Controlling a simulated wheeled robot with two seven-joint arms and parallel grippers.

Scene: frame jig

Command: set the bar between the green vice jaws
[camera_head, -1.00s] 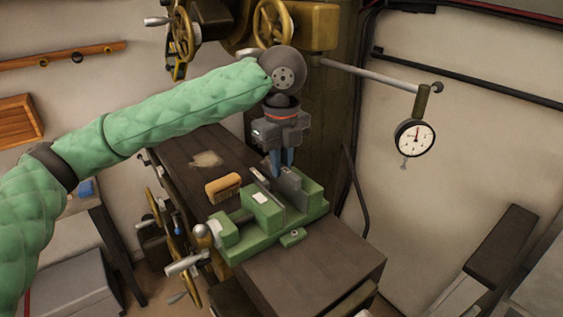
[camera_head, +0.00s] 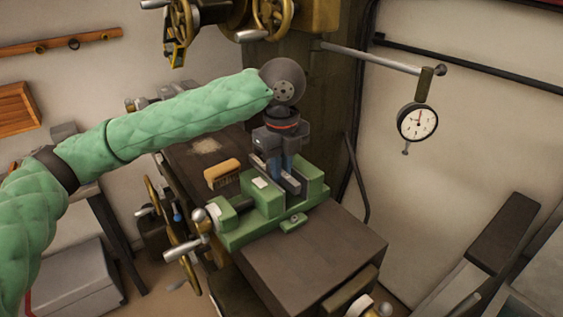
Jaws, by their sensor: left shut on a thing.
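The green vice (camera_head: 262,232) stands on the dark machine table, its two jaws facing each other across a narrow gap. My left gripper (camera_head: 282,172) points straight down over this gap and is shut on the grey bar (camera_head: 291,184). The blue fingertips reach down to the level of the jaw tops. The bar is small in view and partly hidden by the fingers and the near jaw. I cannot tell whether it touches the vice floor or either jaw. My right gripper is not in view.
A brush with a wooden back (camera_head: 222,170) lies on the dark table (camera_head: 318,250) left of the vice. A dial gauge (camera_head: 417,121) hangs from a rod at the right. The table's front part is clear.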

